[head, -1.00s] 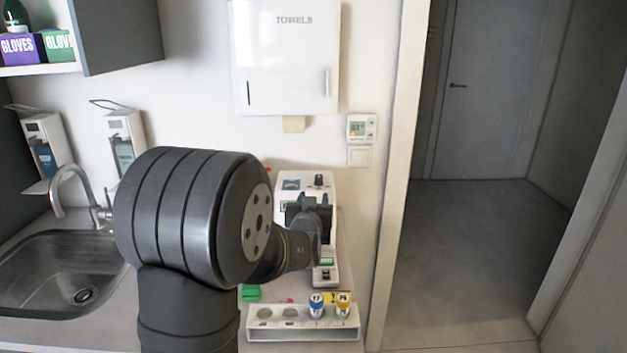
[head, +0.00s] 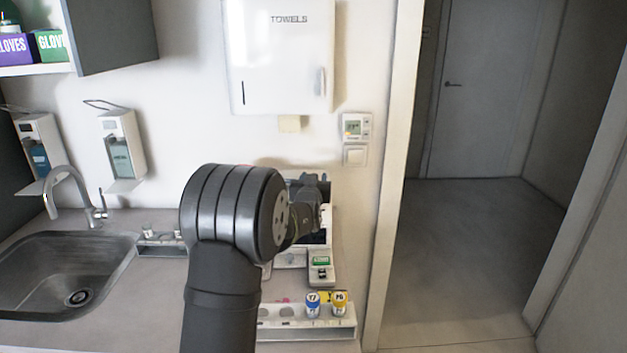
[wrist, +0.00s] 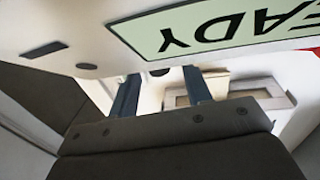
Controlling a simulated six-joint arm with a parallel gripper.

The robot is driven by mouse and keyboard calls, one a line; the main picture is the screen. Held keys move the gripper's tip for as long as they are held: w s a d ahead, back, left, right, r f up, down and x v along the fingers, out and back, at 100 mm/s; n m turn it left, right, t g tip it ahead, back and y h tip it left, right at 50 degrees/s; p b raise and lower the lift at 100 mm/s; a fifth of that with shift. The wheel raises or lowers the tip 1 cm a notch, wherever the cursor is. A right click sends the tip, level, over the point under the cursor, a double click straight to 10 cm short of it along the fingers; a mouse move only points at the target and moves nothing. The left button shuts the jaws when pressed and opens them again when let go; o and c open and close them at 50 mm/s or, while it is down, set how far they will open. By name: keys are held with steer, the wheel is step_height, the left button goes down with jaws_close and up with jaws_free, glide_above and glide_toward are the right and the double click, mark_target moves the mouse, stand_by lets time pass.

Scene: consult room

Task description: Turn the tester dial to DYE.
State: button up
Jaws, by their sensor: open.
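The white tester (head: 290,259) stands on the counter against the back wall in the head view. My arm and gripper (head: 312,188) cover most of it, and its dial is hidden there. In the wrist view a pale panel (wrist: 75,30) fills the top, with a greenish display (wrist: 215,28) whose upside-down letters read "EADY". My gripper (wrist: 160,74) is open, its two dark fingers apart just below the panel's edge. Nothing is seen held between them. I cannot make out the dial or the word DYE in the wrist view.
A small device with a green screen (head: 320,266) sits in front of the tester. A white rack (head: 290,326) with a blue-capped vial (head: 312,302) and a yellow-capped vial (head: 339,303) is nearer. A sink (head: 68,270) is at left; the doorway is at right.

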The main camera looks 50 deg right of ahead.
jaws_close()
steer(key=c, duration=1)
jaws_free()
steer(key=c, duration=1)
jaws_free()
steer(key=shift+w+r+m+g+h, duration=0.1)
steer(key=shift+r+m+g+h, duration=0.05)
steer(key=shift+m+g+h, duration=0.35)
steer(key=c, duration=1)
jaws_free()
steer(key=shift+m+g, duration=0.3)
steer(key=shift+g, duration=0.2)
steer(key=c, duration=1)
jaws_free()
jaws_free()
steer(key=shift+a, duration=0.2)
